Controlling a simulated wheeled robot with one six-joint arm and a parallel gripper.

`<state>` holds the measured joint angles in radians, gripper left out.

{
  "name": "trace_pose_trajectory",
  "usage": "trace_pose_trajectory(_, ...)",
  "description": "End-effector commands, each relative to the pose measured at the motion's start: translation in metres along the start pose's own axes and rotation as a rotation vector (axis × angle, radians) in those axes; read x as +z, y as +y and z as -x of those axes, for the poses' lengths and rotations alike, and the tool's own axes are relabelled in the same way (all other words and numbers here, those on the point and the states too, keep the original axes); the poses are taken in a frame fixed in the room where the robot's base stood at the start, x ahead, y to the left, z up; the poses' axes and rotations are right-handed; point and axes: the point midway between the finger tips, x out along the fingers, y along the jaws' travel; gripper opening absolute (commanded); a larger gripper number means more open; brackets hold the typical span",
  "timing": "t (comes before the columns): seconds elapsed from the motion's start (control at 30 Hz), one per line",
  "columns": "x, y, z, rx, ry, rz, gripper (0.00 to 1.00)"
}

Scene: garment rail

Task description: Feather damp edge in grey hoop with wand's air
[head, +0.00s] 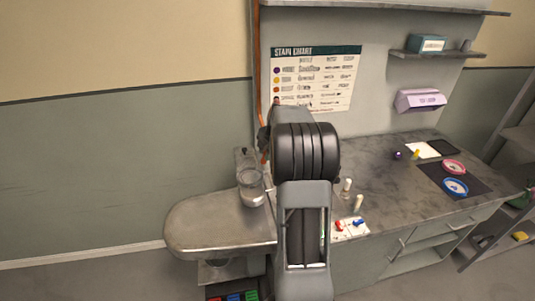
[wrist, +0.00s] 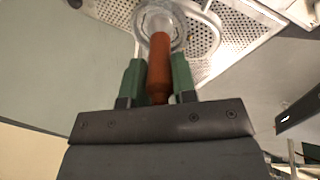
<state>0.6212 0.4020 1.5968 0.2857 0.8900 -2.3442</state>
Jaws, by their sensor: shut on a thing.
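In the wrist view, my gripper (wrist: 157,82) has its two green fingers closed on an orange-brown wand (wrist: 159,58). The wand points away from the fingers toward a pale grey round hoop (wrist: 181,36) over a perforated metal plate (wrist: 204,38). The wand's far end overlaps the hoop; I cannot tell the gap between them. Any damp edge inside the hoop is not distinguishable. In the head view, my arm hides the gripper and wand. A glassy grey round thing (head: 251,188) stands on the rounded metal board (head: 205,222), left of my arm.
Right of my arm, the counter (head: 385,180) holds small bottles (head: 358,203), a red-rimmed hoop (head: 454,167) and a blue-rimmed hoop (head: 455,187) on a dark mat. An orange hose (head: 257,75) runs down the wall beside a stain chart (head: 315,78). The board's left end is clear.

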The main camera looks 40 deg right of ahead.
Motion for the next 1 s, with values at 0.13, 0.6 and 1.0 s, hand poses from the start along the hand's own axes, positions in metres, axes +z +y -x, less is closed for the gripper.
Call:
trace_pose_trajectory(0.13,0.001,0.008,-0.001,0.001,0.000,0.002,0.00)
trace_pose_trajectory(0.6,0.002,0.021,-0.007,0.001,0.000,0.000,0.00)
trace_pose_trajectory(1.0,-0.006,0.036,-0.013,0.001,0.000,0.001,0.00)
